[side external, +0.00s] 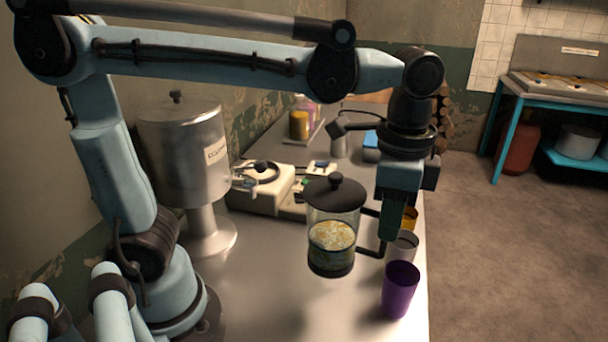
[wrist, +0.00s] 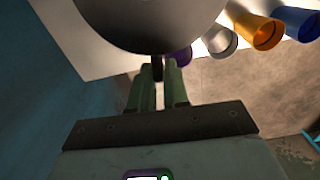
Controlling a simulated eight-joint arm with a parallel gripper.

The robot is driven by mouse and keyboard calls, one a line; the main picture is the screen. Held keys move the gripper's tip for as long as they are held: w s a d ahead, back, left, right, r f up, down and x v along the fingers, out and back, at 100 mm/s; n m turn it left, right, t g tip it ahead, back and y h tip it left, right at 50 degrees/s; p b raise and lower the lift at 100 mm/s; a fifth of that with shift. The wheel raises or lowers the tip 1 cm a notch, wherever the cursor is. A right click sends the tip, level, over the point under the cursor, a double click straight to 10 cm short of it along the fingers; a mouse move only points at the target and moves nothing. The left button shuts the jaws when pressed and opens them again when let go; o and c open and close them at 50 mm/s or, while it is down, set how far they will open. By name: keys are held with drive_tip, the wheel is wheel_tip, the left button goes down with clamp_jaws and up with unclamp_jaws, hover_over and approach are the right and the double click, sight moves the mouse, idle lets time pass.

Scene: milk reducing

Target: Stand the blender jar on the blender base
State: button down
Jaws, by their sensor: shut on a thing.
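The blender jar (side external: 333,242) is clear, with a dark lid, a dark bottom and pale yellow contents. It is upright in front of the blender base. My gripper (side external: 388,228) is shut on its black handle, on the jar's right side. In the wrist view the green fingers (wrist: 159,88) close on the dark handle (wrist: 157,67), and the jar's large dark round underside or lid (wrist: 150,22) fills the top. The blender base appears to be the cream unit with a round black top (side external: 266,187), behind and left of the jar. I cannot tell whether the jar touches the table.
A purple cup (side external: 400,290), a grey cup (side external: 403,246) and an orange cup (side external: 410,217) line the table's right edge. A large metal dispenser (side external: 185,160) stands left of the base. Yellow and pink containers (side external: 299,125) stand farther back. The table's front (side external: 270,305) is clear.

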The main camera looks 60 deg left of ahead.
drive_tip(key=shift+s+d+r, duration=0.15)
drive_tip(key=shift+d+r, duration=0.05)
drive_tip(key=shift+r, duration=0.05)
drive_tip(key=shift+a+r, duration=0.15)
drive_tip(key=shift+a, duration=0.05)
drive_tip(key=w+a+r+n, duration=0.1)
drive_tip(key=w+a+r, duration=0.15)
drive_tip(key=a, duration=0.65)
drive_tip(key=w+a+r, duration=0.1)
drive_tip(key=a+r, duration=0.2)
drive_tip(key=a, duration=0.5)
drive_tip(key=w+a+r+n, duration=0.1)
drive_tip(key=a+r, duration=0.1)
drive_tip(key=a, duration=0.7)
drive_tip(key=s+a+f, duration=0.1)
drive_tip(key=a+f, duration=1)
drive_tip(key=shift+a, duration=0.35)
drive_tip(key=shift+f, duration=0.1)
drive_tip(key=c, duration=1.1)
unclamp_jaws()
